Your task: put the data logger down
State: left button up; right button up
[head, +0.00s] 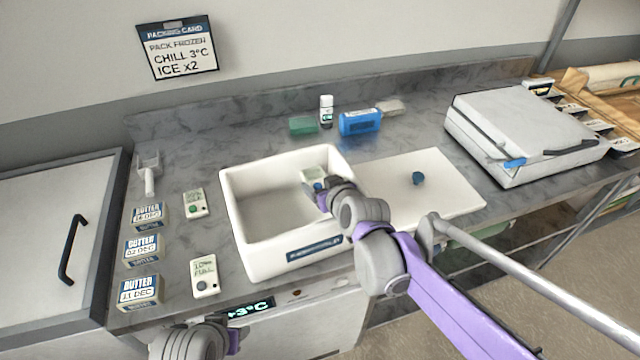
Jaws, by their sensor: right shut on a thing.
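My right gripper (322,196) is shut on a small pale data logger (312,175), at the right end of the open white box (238,228). The fingers hide part of the logger. I cannot tell whether it touches the box floor or wall. Two similar devices lie on the counter left of the box: one with a green button (194,203) and one with a dark button (205,275). Of my left arm, only a wrist part shows at the bottom edge; its fingertips are out of view.
A white lid (445,185) with a blue knob lies right of the box. Several butter packs (141,250) and a scoop (149,173) are at left. A blue pack (360,122), green block (303,125) and small bottle (326,111) stand behind. A white case (520,130) is at right.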

jog(key=shift+f, duration=0.35)
jog(key=shift+s+f+b, duration=0.15)
jog(key=shift+f+b, duration=0.15)
jog(key=shift+b, duration=0.1)
jog(key=o, duration=1.4)
jog(key=shift+r+p, duration=0.35)
jog(key=shift+r, duration=0.15)
jog(key=p+v, duration=0.1)
jog(key=v, duration=1.1)
jog(key=shift+r, duration=0.2)
